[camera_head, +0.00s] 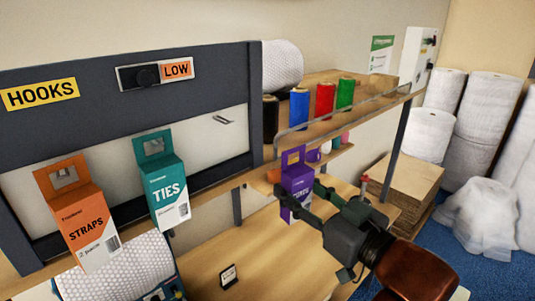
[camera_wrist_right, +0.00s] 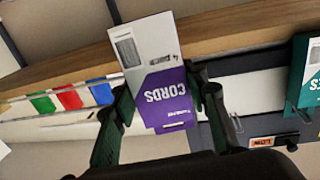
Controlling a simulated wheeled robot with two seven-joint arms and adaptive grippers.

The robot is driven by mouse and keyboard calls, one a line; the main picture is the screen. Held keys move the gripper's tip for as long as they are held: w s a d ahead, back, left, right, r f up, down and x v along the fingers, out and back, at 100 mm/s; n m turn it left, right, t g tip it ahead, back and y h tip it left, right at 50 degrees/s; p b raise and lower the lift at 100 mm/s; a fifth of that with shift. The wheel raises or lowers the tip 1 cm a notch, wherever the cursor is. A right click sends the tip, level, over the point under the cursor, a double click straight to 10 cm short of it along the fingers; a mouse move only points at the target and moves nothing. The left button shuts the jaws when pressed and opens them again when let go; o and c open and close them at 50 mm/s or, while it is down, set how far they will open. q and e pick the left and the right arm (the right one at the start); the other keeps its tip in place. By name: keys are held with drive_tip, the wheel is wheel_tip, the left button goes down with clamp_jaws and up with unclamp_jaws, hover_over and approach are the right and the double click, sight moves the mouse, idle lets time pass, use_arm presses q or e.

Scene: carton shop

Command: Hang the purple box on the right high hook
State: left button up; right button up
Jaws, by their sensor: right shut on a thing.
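The purple CORDS box (camera_head: 297,180) is held in my right gripper (camera_head: 304,199), in front of the shelf unit. It is roughly upright, with its holed hang tab on top. In the right wrist view the purple and white box (camera_wrist_right: 163,90) sits between the two fingers of the right gripper (camera_wrist_right: 166,98). A bare hook (camera_head: 222,120) shows on the light panel, up and left of the box and apart from it. It seems level with the hooks of the hung boxes, under a LOW label (camera_head: 177,70). No high hook shows. My left gripper is out of view.
An orange STRAPS box (camera_head: 85,220) and a teal TIES box (camera_head: 166,190) hang left of the bare hook. The shelf (camera_head: 330,122) with several coloured spools is behind the purple box. The wooden table (camera_head: 265,255) below has free room.

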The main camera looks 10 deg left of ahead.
drive_tip(key=n+g+y+p, duration=0.2)
drive_tip(key=p, duration=0.1)
approach(219, 153)
drive_tip(key=s+d+r, duration=0.2)
drive_tip(key=d, duration=0.1)
drive_tip(key=shift+f+b+x, duration=0.2)
drive_tip(key=shift+b+x, duration=0.15)
drive_tip(key=shift+x, duration=1.1)
drive_tip(key=shift+f+b+x, duration=0.2)
drive_tip(key=shift+b+x, duration=0.15)
drive_tip(key=shift+x, duration=1.1)
drive_tip(key=shift+f+b+x, duration=0.2)
drive_tip(key=shift+b+x, duration=0.15)
drive_tip(key=shift+x, duration=1.1)
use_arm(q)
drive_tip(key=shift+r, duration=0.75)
use_arm(e)
drive_tip(key=shift+w+a+f, duration=0.3)
drive_tip(key=shift+a, duration=0.25)
drive_tip(key=o, duration=1.3)
